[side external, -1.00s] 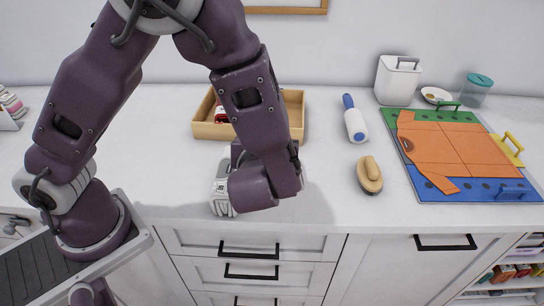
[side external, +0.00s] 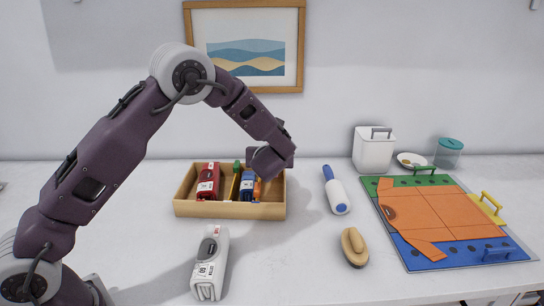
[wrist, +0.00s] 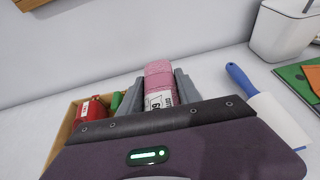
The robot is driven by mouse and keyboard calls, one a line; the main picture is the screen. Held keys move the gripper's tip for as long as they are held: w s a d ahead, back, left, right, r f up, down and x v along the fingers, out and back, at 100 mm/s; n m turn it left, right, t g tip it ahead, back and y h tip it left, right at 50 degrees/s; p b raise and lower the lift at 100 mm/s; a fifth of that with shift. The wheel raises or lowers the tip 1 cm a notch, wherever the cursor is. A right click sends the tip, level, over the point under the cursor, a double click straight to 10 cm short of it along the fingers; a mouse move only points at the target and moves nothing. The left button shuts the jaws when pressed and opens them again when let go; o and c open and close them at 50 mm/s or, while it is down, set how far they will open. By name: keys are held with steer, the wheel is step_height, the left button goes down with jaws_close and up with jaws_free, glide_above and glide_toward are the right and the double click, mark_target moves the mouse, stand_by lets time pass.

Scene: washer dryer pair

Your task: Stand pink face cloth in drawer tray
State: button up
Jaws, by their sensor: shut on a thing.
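The pink face cloth (wrist: 158,68) is a rolled pink bundle with a white printed label, seen in the wrist view. My gripper (wrist: 158,92) is shut on it, one grey finger on each side. In the side view my gripper (side external: 268,162) is above the right end of the drawer tray (side external: 228,211), and the cloth is hidden there by the arm. The tray is a light wooden open box with a divider. A red pack (side external: 208,181) lies in its left part. A blue pack (side external: 248,185), with green and orange things beside it, is in the right part.
To the right are a lint roller (side external: 336,190), a wooden brush (side external: 353,247) and a folding board with an orange garment (side external: 440,215). A white bin (side external: 373,150) stands at the back.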

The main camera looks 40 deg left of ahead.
steer(key=shift+f, duration=2.55)
steer(key=o, duration=1.4)
steer(key=shift+o, duration=0.2)
steer(key=shift+r, duration=0.1)
steer(key=shift+r, duration=3.4)
steer(key=shift+s, duration=0.1)
